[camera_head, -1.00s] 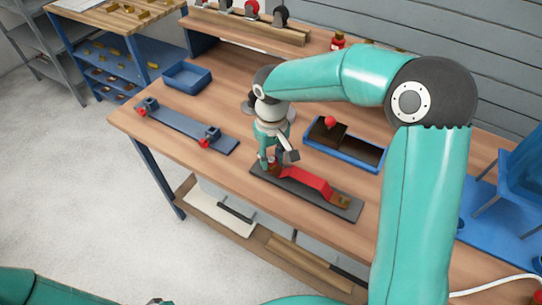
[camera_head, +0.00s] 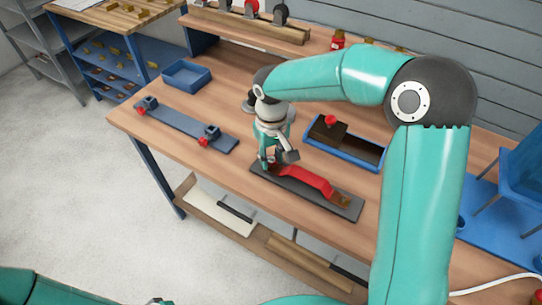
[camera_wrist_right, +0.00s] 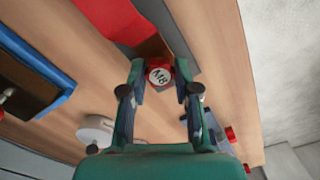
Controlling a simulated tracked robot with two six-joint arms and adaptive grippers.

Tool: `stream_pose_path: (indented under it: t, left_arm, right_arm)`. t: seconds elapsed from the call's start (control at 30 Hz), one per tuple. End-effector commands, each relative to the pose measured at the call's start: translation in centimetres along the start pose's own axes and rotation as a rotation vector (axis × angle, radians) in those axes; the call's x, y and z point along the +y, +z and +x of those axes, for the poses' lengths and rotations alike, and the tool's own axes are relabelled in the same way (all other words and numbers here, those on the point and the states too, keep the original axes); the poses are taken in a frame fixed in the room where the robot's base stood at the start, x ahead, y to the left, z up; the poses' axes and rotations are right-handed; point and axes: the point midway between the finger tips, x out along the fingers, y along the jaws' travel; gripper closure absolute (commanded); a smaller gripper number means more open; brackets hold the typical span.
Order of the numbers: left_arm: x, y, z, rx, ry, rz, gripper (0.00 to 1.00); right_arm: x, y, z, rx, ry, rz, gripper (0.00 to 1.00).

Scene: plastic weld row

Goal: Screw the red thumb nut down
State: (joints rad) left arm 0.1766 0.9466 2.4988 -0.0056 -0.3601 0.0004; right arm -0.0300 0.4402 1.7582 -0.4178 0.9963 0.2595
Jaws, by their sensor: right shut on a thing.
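The red thumb nut (camera_wrist_right: 160,74), marked M8 on its top, sits at one end of a red strap (camera_head: 310,180) on a dark base plate (camera_head: 345,209). My right gripper (camera_head: 270,162) points down over that end of the plate. In the right wrist view its two fingers (camera_wrist_right: 160,72) are on either side of the nut, shut on it. In the head view the fingers mostly hide the nut. My left gripper shows only as a small sliver (camera_head: 160,301) at the bottom edge; its jaws cannot be made out.
A blue tray (camera_head: 345,153) with a red-knobbed dark part (camera_head: 329,131) stands just behind the plate. A blue-grey fixture (camera_head: 178,122) with red knobs lies to the left. A blue bin (camera_head: 187,76) is at the back left. Bare wood surrounds the plate.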

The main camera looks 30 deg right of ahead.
Motion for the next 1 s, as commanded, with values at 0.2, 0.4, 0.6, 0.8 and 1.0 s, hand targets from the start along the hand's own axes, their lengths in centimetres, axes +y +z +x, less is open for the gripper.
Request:
stream_pose_path:
  t: [0.2,0.4,0.6,0.8,1.0]
  left_arm:
    - [-0.1,0.0,0.2,0.0,0.0,0.0,1.0]
    - [-0.2,0.0,0.5,0.0,0.0,0.0,1.0]
    - [-0.6,0.0,1.6,0.0,0.0,0.0,1.0]
    - [-0.9,0.0,2.6,0.0,0.0,0.0,1.0]
    - [-1.3,0.0,3.5,0.0,0.0,0.0,1.0]
  right_arm:
    - [0.0,0.0,0.3,0.0,0.0,0.0,0.9]
    - [0.0,0.0,0.4,0.001,0.0,0.04,0.9]
    - [0.0,0.0,0.6,0.002,0.0,0.303,0.9]
    - [0.0,0.0,0.6,0.003,-0.001,0.623,0.9]
    - [0.0,0.0,0.6,0.003,-0.002,0.942,0.9]
